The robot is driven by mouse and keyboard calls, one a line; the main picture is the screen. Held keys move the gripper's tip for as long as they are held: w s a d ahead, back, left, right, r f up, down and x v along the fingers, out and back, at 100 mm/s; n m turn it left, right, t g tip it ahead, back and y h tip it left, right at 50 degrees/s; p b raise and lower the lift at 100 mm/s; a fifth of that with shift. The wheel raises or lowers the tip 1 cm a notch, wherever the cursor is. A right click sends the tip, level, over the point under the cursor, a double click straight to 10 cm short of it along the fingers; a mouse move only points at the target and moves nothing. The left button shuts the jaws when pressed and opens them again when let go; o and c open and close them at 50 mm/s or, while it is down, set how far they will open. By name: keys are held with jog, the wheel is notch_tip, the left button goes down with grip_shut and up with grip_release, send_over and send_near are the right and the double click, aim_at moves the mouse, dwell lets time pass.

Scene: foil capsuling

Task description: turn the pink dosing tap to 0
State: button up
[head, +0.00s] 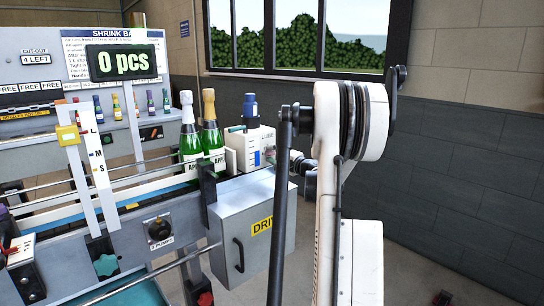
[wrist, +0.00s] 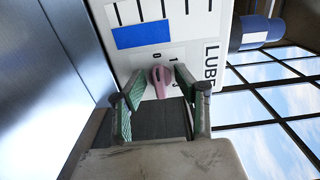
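The pink dosing tap (wrist: 160,79) sits on the white face of the lube tank (head: 257,147). In the wrist view it lies between the two green fingertips of my gripper (wrist: 160,84), one on each side. The gripper is open; I cannot tell whether either fingertip touches the tap. The tap's long axis runs roughly up and down in the wrist picture, its upper end near the small printed digits, among them a 0 and a 1. I cannot tell exactly which mark it points to. In the head view my gripper end is mostly hidden behind my arm.
The tank has a blue level window (wrist: 141,36) and a blue cap (head: 250,107). A grey drive box (head: 250,235) is below. A window is at the back.

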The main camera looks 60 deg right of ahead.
jog(key=shift+s, duration=0.15)
jog(key=v, duration=1.1)
jog(key=shift+s+a, duration=0.15)
jog(key=shift+s, duration=0.2)
jog(key=shift+w+a, duration=0.1)
